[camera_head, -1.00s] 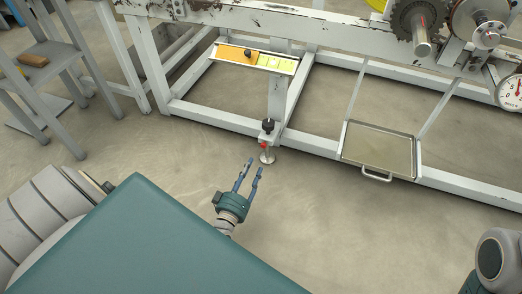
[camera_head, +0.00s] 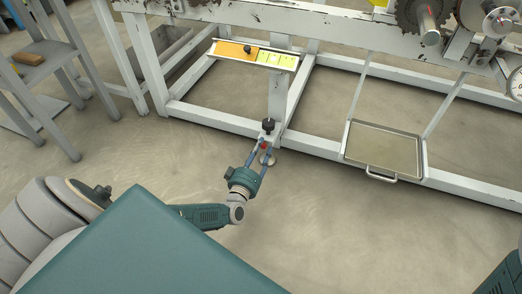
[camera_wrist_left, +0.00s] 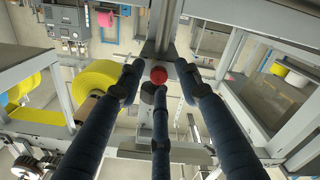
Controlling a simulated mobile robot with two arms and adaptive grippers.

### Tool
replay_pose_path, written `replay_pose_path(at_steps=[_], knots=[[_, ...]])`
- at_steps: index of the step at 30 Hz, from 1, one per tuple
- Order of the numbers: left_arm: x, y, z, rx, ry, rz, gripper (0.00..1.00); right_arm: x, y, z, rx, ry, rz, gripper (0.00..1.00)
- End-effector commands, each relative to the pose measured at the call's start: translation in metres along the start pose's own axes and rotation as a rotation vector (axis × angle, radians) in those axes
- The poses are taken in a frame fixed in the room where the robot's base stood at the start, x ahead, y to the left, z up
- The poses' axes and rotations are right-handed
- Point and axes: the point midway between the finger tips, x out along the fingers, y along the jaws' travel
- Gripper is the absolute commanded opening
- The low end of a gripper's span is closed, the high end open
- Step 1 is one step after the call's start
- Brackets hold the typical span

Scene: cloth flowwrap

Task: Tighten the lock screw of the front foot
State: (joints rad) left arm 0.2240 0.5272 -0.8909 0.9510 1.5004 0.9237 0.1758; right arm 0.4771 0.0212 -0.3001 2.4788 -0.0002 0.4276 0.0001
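The front foot (camera_head: 268,160) is a round metal disc under the frame's corner, partly hidden by my gripper. The red lock screw (camera_wrist_left: 158,75) sits just above it and shows as a small red spot in the head view. A black knob (camera_head: 268,124) stands on top of the foot's bracket. My left gripper (camera_head: 264,146) reaches up to the screw from the front. In the left wrist view, its fingers (camera_wrist_left: 158,80) are spread, with the red screw head between their tips and gaps at the sides. Contact cannot be told. My right gripper is out of view.
The white machine frame (camera_head: 220,117) runs along behind the foot. A metal tray (camera_head: 385,150) with a handle hangs to the right. A sloped panel with orange and yellow labels (camera_head: 238,54) is above left. A grey step stand (camera_head: 45,65) is at far left. Floor in front is clear.

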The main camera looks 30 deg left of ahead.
Motion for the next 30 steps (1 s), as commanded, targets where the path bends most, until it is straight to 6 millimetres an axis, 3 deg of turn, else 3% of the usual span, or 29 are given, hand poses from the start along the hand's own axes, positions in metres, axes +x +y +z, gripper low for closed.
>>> replay_pose_path(at_steps=[1,5,19,30], knots=[[0.0,0.0,0.0,0.0,0.0,0.0,0.23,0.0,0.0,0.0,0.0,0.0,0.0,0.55],[0.0,0.0,0.0,0.0,0.0,0.0,0.0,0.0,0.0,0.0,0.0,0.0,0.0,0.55],[-0.001,0.0,-0.002,0.05,0.003,-0.002,0.0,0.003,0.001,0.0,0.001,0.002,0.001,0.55],[-0.001,0.0,-0.003,0.317,0.004,-0.006,0.0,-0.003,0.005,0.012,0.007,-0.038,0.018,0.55]])
